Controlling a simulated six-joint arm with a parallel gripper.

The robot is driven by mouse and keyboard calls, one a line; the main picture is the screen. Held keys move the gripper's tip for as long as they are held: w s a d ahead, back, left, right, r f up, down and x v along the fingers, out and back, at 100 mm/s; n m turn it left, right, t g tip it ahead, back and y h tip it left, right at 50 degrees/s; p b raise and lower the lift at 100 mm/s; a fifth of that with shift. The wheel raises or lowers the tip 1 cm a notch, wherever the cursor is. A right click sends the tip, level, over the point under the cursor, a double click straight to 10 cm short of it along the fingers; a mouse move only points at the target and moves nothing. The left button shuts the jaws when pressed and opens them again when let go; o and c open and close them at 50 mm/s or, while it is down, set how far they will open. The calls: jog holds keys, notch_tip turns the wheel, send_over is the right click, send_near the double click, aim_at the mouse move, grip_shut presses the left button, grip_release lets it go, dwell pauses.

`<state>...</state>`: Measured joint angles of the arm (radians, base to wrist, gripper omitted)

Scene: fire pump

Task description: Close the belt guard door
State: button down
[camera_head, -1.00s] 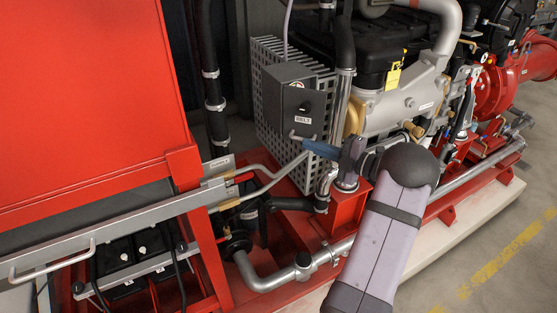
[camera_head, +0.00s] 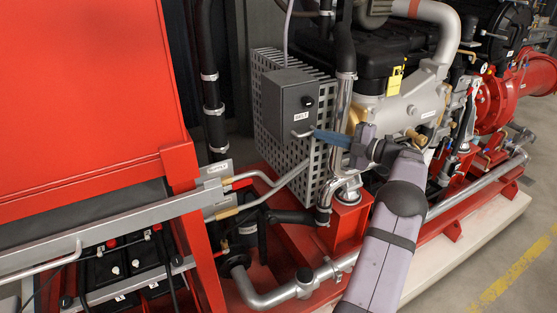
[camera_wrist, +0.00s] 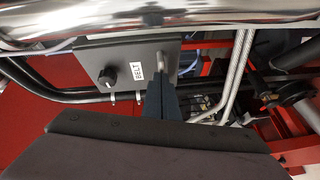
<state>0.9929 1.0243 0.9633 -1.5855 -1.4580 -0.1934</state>
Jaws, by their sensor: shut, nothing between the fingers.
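The belt guard (camera_head: 268,132) is a grey perforated cage beside the engine. On it is the dark grey door (camera_head: 284,107), with a black knob, a "BELT" label and a bar handle (camera_head: 302,134). I cannot tell how far the door stands open. The wrist view shows the door (camera_wrist: 118,55), its knob (camera_wrist: 106,77) and the handle (camera_wrist: 163,64). My gripper (camera_head: 318,133) is shut and empty, its blue-grey fingertips at the handle's right end. In the wrist view the fingertips (camera_wrist: 162,85) are just below the handle; contact is not clear.
A silver exhaust pipe (camera_head: 341,115) rises just right of the guard. A large red cabinet (camera_head: 75,95) fills the left, with a grey rail (camera_head: 120,232) below it. A thick steel pipe (camera_head: 270,298) runs low in front. Open floor (camera_head: 500,260) lies at right.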

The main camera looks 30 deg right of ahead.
jog(key=shift+w+d+r, duration=0.25)
jog(key=shift+w+r, duration=0.25)
jog(key=shift+r, duration=0.2)
jog(key=shift+s, duration=0.1)
jog(key=b+v, duration=0.2)
jog(key=v, duration=0.5)
jog(key=shift+s+f, duration=0.3)
jog(key=shift+s, duration=0.15)
jog(key=shift+a, duration=0.1)
